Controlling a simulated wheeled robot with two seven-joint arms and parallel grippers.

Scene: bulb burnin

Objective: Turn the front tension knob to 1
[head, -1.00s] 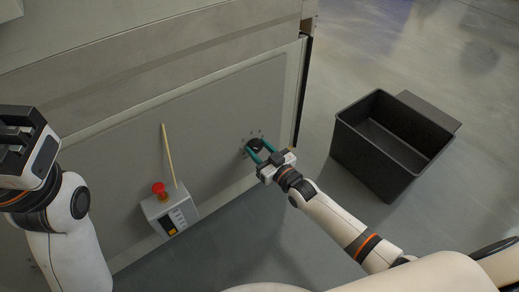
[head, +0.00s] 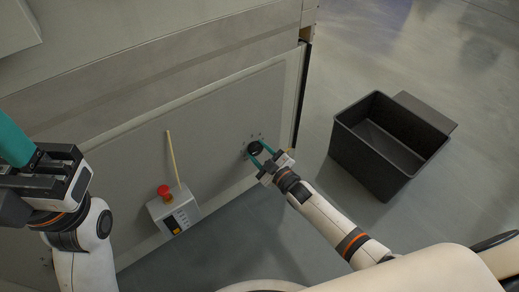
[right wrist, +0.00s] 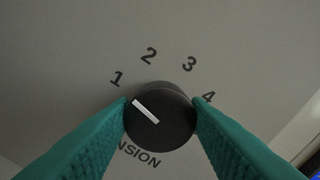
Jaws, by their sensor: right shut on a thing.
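The black round tension knob (right wrist: 160,116) is on the grey machine panel, with the digits 1 to 4 printed in an arc above it. Its white pointer line slants to the upper left, in line with the 1 (right wrist: 117,78). My right gripper (head: 259,151) is shut on the knob, one teal fingertip on each side. The word below the knob is partly hidden. My left gripper (head: 22,158) is at the left edge, away from the panel, with its fingertips out of frame.
A grey control box (head: 174,211) with a red button (head: 164,190) stands out from the panel, left of the knob. A thin wooden stick (head: 172,158) is above it. An empty black bin (head: 385,145) stands on the floor at right. The floor between is clear.

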